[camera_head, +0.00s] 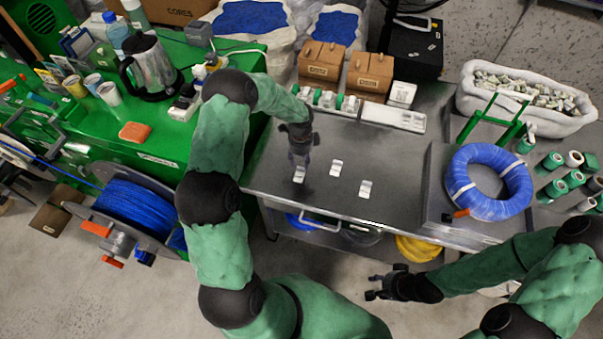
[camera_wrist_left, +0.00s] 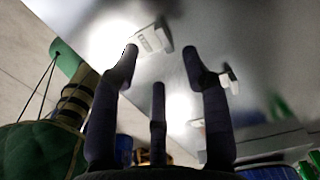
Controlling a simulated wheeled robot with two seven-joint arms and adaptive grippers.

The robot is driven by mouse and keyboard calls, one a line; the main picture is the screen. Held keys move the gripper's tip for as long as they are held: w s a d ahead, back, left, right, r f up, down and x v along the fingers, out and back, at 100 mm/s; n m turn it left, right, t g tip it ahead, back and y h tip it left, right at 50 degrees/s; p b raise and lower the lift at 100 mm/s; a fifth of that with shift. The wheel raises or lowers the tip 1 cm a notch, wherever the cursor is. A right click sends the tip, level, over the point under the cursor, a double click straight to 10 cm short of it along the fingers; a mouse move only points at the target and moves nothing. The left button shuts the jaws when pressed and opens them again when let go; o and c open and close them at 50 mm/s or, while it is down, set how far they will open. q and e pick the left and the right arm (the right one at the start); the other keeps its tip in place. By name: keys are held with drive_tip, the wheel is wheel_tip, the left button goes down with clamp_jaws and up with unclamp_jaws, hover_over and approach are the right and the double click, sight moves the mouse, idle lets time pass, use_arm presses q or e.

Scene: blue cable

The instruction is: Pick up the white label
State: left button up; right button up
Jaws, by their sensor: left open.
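Three small white labels lie on the grey metal table (camera_head: 270,188): a left one (camera_head: 299,174), a middle one (camera_head: 336,168) and a right one (camera_head: 365,188). My left gripper (camera_head: 299,158) points down just above the left label, open and empty. In the left wrist view, one white label (camera_wrist_left: 152,39) shows beyond and between the open fingertips (camera_wrist_left: 160,54), and another (camera_wrist_left: 230,79) lies to the right, partly beside a finger. My right gripper (camera_head: 374,287) is in front of the table, low in the picture, with its fingers apart and nothing in them.
A blue cable coil (camera_head: 487,182) lies on a raised plate at the table's right. Cardboard boxes (camera_head: 370,75) and a white tray (camera_head: 393,114) line the back. A green bench (camera_head: 150,150) and blue cable spool (camera_head: 135,205) stand left.

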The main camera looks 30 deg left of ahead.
sight(302, 169)
use_arm(q)
drive_tip(key=shift+w+d+f+b, duration=0.1)
drive_tip(key=shift+f+b, duration=0.3)
drive_tip(key=shift+f, duration=1.15)
drive_tip(key=shift+w+d+f+b, duration=0.1)
drive_tip(key=shift+f+b, duration=0.3)
drive_tip(key=shift+f, duration=1.1)
drive_tip(key=c, duration=0.9)
